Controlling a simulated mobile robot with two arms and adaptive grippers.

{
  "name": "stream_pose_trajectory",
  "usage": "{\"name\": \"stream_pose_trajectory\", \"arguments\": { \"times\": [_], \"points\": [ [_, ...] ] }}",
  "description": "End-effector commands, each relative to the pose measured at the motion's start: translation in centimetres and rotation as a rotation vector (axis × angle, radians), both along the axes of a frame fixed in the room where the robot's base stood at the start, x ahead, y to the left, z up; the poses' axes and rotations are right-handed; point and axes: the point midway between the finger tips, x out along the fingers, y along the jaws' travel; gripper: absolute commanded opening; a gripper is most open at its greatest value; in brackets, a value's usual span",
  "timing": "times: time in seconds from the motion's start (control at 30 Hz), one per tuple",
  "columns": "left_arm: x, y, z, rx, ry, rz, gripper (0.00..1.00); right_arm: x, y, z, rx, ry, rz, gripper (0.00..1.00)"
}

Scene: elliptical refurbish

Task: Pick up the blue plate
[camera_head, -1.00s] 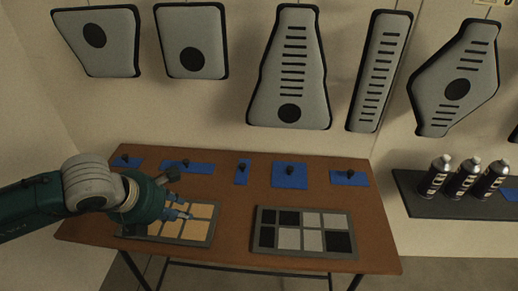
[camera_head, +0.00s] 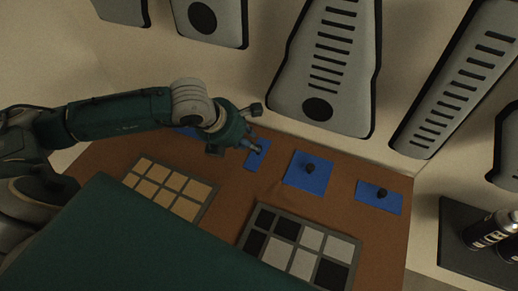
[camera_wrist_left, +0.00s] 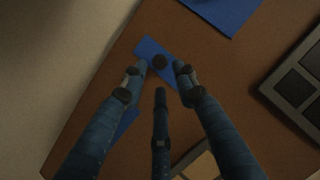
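Several blue plates with dark round knobs lie along the back of the brown table. A small narrow blue plate (camera_head: 257,156) is just beyond my left gripper (camera_head: 249,145). This narrow plate also shows in the left wrist view (camera_wrist_left: 149,47), its knob (camera_wrist_left: 159,62) just ahead of the fingertips. In that view the left gripper (camera_wrist_left: 160,76) has its three fingers spread, with nothing held between them. To the right lie a larger square blue plate (camera_head: 300,182) and a wide blue plate (camera_head: 366,198). Another blue plate is partly hidden behind my left arm. My right gripper is not in view.
A tray of tan squares (camera_head: 208,203) and a tray of black and grey squares (camera_head: 335,235) lie toward the table's front. Grey padded panels (camera_head: 333,65) hang on the wall behind. A dark shelf (camera_head: 453,240) with spray cans (camera_head: 490,229) is at the right.

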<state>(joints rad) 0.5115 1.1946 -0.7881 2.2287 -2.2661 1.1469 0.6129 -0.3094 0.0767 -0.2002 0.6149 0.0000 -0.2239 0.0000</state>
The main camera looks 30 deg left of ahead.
Motion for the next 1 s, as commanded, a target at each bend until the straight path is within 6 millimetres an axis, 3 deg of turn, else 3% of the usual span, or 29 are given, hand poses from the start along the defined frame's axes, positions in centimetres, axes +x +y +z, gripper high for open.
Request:
{"name": "stream_pose_trajectory", "arguments": {
  "times": [0.17, 0.43, 0.73, 0.83, 1.0],
  "points": [
    [0.6, -0.2, -1.0, -0.002, 0.002, 0.000, 0.29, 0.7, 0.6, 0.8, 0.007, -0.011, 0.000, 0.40],
    [2.5, -0.7, -4.4, -0.001, 0.000, 0.000, 0.29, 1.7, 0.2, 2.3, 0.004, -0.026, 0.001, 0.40],
    [2.7, -0.7, -5.0, 0.000, 0.000, -0.001, 0.29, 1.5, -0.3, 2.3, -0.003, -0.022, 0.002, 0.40],
    [2.7, -0.7, -5.0, 0.000, 0.000, -0.001, 0.09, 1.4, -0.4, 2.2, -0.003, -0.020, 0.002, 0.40],
    [2.7, -0.7, -5.0, 0.000, -0.001, -0.001, 0.06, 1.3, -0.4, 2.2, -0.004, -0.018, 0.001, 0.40]
  ]
}}
